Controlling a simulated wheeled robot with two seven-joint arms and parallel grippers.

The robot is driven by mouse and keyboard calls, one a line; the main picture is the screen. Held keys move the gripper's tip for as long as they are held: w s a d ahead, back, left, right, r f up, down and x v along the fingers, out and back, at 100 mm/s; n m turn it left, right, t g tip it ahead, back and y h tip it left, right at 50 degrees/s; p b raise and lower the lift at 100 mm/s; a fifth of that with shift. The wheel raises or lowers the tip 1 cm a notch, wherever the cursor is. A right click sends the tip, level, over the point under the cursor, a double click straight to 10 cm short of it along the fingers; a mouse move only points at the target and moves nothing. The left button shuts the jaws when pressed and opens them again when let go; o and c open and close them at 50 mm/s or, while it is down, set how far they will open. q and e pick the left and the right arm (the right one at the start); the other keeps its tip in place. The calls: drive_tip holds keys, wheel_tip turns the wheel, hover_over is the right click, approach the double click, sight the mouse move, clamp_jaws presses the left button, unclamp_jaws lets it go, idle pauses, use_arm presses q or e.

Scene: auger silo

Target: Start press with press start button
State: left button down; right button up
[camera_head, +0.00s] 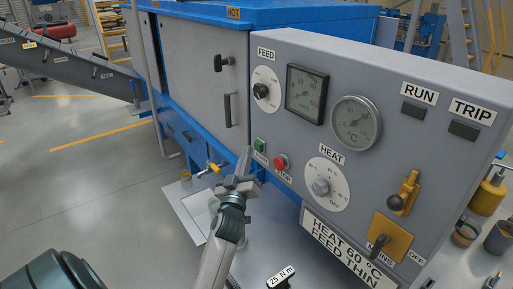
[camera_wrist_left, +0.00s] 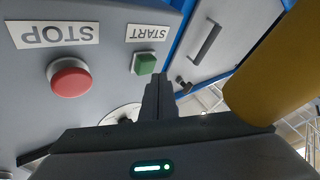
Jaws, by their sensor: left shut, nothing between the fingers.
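The green start button (camera_head: 260,146) sits at the lower left of the grey control panel (camera_head: 232,75), above a small label. In the left wrist view the green button (camera_wrist_left: 144,63) is square, beside an upside-down START label (camera_wrist_left: 148,32). The red stop button (camera_head: 281,162) is just right of it, and it also shows in the left wrist view (camera_wrist_left: 69,78). My left gripper (camera_head: 246,155) is shut and empty, its tips just left of the green button. In the left wrist view the closed fingers (camera_wrist_left: 158,90) are close to the button; contact cannot be told. My right gripper is out of view.
The panel carries a feed dial (camera_head: 262,90), two gauges, a heat dial (camera_head: 321,187) and a mains switch (camera_head: 380,243). A yellow-handled valve (camera_head: 212,168) is left of my gripper. A yellow cylinder (camera_wrist_left: 270,70) looms close in the left wrist view. Open floor lies left.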

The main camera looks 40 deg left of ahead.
use_arm(q)
drive_tip(key=shift+w, duration=0.2)
drive_tip(key=shift+w+d, duration=0.15)
drive_tip(key=shift+w, duration=0.1)
idle(0.3)
